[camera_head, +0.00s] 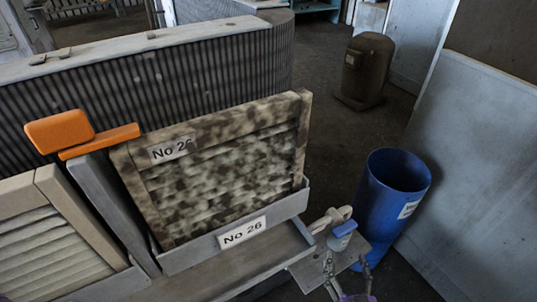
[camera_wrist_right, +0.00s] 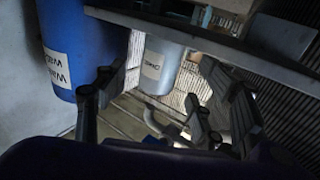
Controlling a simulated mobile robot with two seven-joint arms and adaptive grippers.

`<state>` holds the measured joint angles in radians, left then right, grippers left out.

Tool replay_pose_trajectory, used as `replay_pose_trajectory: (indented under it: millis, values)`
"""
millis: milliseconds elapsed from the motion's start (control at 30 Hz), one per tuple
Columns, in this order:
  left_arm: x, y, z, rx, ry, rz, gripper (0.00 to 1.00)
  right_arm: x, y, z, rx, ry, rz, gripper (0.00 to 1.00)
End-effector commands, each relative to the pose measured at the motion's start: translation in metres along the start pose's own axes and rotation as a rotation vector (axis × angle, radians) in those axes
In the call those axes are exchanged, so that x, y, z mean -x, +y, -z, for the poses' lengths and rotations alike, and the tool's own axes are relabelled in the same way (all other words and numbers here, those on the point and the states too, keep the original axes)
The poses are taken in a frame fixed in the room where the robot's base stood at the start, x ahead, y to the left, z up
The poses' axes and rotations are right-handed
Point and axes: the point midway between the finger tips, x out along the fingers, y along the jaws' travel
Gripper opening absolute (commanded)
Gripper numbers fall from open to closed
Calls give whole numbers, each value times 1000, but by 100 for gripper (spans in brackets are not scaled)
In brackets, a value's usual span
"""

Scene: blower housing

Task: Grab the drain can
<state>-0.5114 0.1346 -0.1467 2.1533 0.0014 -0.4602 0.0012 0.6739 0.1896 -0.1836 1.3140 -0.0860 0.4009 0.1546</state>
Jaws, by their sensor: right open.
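A light grey can with a white label (camera_wrist_right: 160,62) shows in the right wrist view, between the two fingers of my right gripper (camera_wrist_right: 160,78). Its label is turned sideways and hard to read, but it looks like the drain can. In the head view a small grey can with a blue top (camera_head: 341,241) sits by a pale curved pipe; it appears to be the same can. My right gripper (camera_head: 346,266) is open at the bottom of the head view, just in front of the can. I cannot tell whether the fingers touch it. My left gripper is out of view.
A blue bin (camera_head: 385,205) with a white label stands just right of the can. A metal ledge (camera_head: 245,268) and a mottled filter panel (camera_head: 225,165) labelled No 26 lie to the left. A dark tank (camera_head: 367,65) stands behind on open floor. A grey panel (camera_head: 475,180) closes the right side.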

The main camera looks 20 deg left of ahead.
Motion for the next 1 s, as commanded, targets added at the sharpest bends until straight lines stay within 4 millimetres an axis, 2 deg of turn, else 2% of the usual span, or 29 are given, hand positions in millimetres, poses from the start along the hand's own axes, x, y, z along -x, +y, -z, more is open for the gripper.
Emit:
replay_pose_trajectory:
  millis: [367,600,733,933,1000]
  values:
    - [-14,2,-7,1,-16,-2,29,-40,-2,0,0,12,4,64]
    - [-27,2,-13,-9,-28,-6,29,-75,-3,0,0,10,3,64]
    - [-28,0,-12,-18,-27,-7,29,-82,-3,1,1,9,3,64]
    - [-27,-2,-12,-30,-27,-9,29,-82,-3,2,1,10,3,64]
    - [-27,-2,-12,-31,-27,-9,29,-82,-3,2,1,10,3,55]
